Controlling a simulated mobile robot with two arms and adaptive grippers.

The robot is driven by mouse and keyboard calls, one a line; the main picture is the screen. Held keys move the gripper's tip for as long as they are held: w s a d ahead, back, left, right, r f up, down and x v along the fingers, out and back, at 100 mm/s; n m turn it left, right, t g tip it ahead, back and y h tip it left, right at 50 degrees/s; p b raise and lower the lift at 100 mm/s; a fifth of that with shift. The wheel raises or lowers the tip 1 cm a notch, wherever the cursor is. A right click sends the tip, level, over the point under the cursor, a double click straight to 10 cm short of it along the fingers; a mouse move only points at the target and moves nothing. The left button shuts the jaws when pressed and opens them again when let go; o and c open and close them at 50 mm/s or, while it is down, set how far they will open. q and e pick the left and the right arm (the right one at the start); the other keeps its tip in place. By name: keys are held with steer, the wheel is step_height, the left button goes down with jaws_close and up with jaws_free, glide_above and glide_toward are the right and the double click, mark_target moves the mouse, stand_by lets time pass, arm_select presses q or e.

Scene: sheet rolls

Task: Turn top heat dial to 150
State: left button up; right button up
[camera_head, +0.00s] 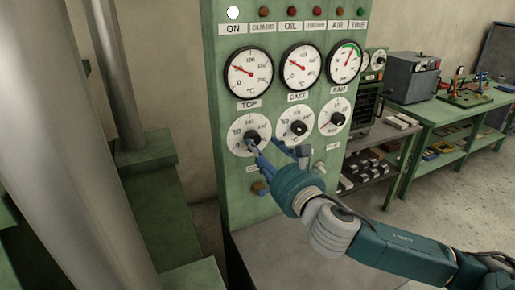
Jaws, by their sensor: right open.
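The top heat dial (236,140) is a white round scale with a black knob in its middle. It sits at the left of a row of three dials on the green control panel, under the gauge labelled TOP (247,76). My right gripper (267,148) reaches in from the lower right with its blue fingers apart. One fingertip is at the lower edge of the black knob, and the other is to the right of the dial. I cannot tell whether the fingertip touches the knob. The dial's setting is too small to read. My left gripper is out of view.
The base dial (298,130) and another dial (332,117) are close on the right. Two more gauges and a row of lamps are above. Small switches sit below. Thick grey columns (95,140) stand at the left. A green workbench (430,112) is at the back right.

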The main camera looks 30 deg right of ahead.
mark_target(255, 142)
steer(key=shift+w+r+p, duration=0.2)
steer(key=shift+w+p, duration=0.1)
steer(key=shift+w, duration=0.95)
steer(key=shift+w+f, duration=0.15)
steer(key=shift+w, duration=0.5)
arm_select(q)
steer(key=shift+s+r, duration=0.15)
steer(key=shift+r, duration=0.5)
arm_select(e)
steer(key=c, duration=1.1)
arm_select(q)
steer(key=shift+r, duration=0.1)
